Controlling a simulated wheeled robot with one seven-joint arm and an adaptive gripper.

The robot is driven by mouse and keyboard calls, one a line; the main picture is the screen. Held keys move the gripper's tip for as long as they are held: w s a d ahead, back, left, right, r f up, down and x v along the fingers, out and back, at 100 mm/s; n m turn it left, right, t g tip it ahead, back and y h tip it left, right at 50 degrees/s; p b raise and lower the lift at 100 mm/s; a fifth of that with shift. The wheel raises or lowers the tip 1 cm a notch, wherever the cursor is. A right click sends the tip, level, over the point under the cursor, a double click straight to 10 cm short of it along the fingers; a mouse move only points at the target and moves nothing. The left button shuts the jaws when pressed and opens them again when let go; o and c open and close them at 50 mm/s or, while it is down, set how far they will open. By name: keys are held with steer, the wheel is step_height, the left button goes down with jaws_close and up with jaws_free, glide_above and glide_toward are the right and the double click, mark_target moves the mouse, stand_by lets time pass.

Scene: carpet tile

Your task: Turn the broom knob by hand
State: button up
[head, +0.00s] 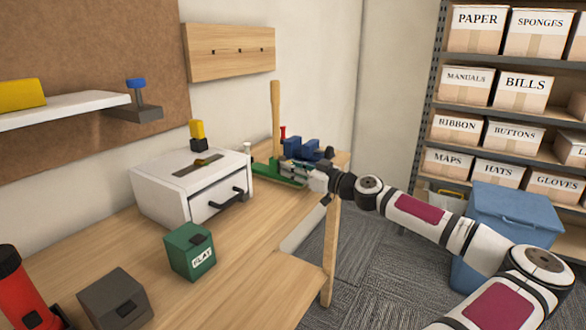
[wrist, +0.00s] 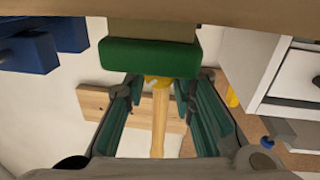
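The broom's wooden handle (head: 275,115) stands upright at the far end of the table, rising from a green base (head: 264,172). In the wrist view, which appears upside down, the green block (wrist: 150,57) is at the top and the handle (wrist: 159,125) runs down from it. A small yellow piece (wrist: 157,82), perhaps the knob, sits where they meet. My gripper (wrist: 160,100) is open, its two fingers apart on either side of the handle and yellow piece in the picture. Contact cannot be told. In the head view my gripper (head: 308,174) is small beside the green base.
A blue vise-like object (head: 301,149) stands right behind my gripper. A white drawer box (head: 165,190), a green box (head: 189,252) and a grey block (head: 115,300) stand nearer on the table. A wooden wall rail (head: 230,68) hangs behind. A blue bin (head: 515,215) stands right.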

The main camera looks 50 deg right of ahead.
jaws_close()
steer(key=m+p, duration=0.3)
steer(key=m, duration=0.1)
steer(key=shift+r+g+p, duration=0.2)
steer(key=shift+g+p, duration=0.1)
steer(key=shift+d+f+m+y+p, duration=0.1)
steer(key=shift+m+y+p, duration=0.2)
steer(key=shift+m+p, duration=1.1)
steer(key=shift+m, duration=0.4)
steer(key=o, duration=0.9)
jaws_free()
steer(key=shift+f, duration=0.1)
